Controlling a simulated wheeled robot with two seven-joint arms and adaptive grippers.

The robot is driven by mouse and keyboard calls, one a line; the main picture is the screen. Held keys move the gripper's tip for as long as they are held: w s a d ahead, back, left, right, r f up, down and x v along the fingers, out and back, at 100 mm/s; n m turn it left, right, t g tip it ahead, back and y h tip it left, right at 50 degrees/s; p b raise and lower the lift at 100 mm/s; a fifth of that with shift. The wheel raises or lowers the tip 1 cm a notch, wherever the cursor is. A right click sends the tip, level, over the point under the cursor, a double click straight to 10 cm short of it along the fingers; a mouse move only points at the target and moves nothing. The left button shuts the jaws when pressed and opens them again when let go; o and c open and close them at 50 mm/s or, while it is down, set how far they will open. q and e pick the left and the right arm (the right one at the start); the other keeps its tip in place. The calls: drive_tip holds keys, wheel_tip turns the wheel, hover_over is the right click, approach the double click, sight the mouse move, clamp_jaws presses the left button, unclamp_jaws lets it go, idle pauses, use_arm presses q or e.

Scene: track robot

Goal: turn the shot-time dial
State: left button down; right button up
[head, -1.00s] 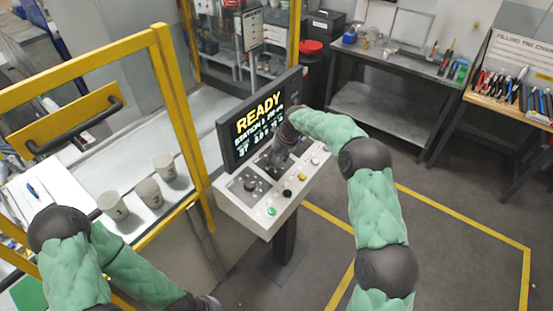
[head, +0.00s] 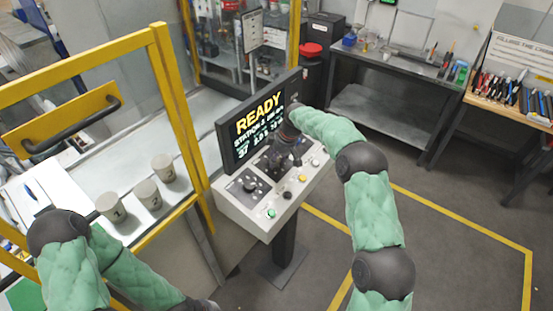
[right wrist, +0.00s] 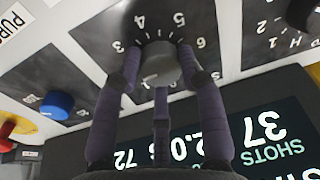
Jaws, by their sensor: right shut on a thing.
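The shot-time dial (right wrist: 160,65) is a grey round knob on a black plate with a numbered scale, seen in the right wrist view. My right gripper (right wrist: 158,72) is shut on it, with dark fingers on either side of the knob and one below it in the picture. In the head view my right gripper (head: 280,160) comes down onto the console's middle plate and hides the dial. The console (head: 235,205) is white and tilted. Its screen (head: 258,120) reads READY. My left arm shows at the lower left, but its gripper is out of the picture.
Another black dial (head: 250,185) sits left of my right gripper. Green (head: 271,213), black (head: 287,195) and yellow (head: 303,178) buttons line the front edge. A blue knob (right wrist: 57,103) lies left of the dial. Grey cups (head: 147,193) stand behind the yellow frame (head: 165,90).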

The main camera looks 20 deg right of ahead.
idle(0.3)
drive_tip(key=o, duration=1.1)
drive_tip(key=shift+o, duration=0.2)
drive_tip(key=v, duration=1.2)
drive_tip(key=shift+w+f, duration=0.1)
